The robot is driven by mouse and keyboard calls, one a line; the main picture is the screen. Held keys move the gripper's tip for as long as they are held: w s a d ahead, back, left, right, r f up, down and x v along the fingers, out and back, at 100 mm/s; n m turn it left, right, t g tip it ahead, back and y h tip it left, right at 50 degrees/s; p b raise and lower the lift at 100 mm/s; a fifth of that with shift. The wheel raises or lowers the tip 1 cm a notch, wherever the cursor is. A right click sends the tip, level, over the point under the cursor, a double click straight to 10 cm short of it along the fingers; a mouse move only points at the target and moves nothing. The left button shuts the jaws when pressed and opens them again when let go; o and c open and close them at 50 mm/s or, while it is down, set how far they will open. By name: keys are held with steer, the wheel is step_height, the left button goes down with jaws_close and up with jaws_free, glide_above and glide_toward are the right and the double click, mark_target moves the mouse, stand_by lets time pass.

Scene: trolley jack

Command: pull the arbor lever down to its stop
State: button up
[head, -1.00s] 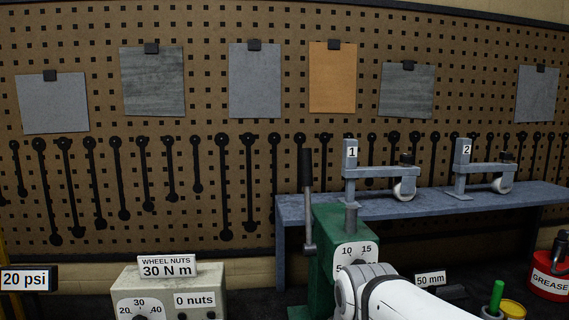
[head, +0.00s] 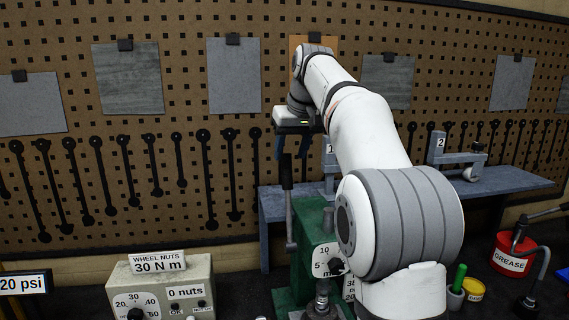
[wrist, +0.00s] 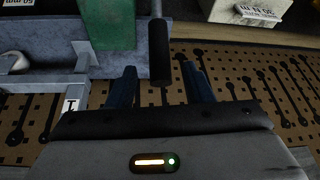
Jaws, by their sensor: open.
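The arbor lever (head: 291,226) stands upright on the left side of the green press (head: 309,222), its black handle (head: 287,172) at the top. My gripper (head: 292,152) points down at the handle's upper end, with its fingers apart. In the wrist view, the black handle (wrist: 159,48) reaches between the two blue fingers of my gripper (wrist: 159,67), with a gap on each side. I see no contact. The press dial (head: 327,262) shows on the front of the press; my arm hides part of it.
A blue-grey bench (head: 500,183) with numbered clamps stands right of the press. A torque tester (head: 160,285) stands at the front left. A red grease can (head: 511,255) and a yellow tin (head: 474,289) stand at the right. The pegboard (head: 215,110) is behind.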

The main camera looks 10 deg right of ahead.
mark_target(285, 171)
steer(key=shift+x, duration=3.8)
steer(key=shift+w, duration=0.2)
steer(key=shift+c, duration=0.6)
jaws_close()
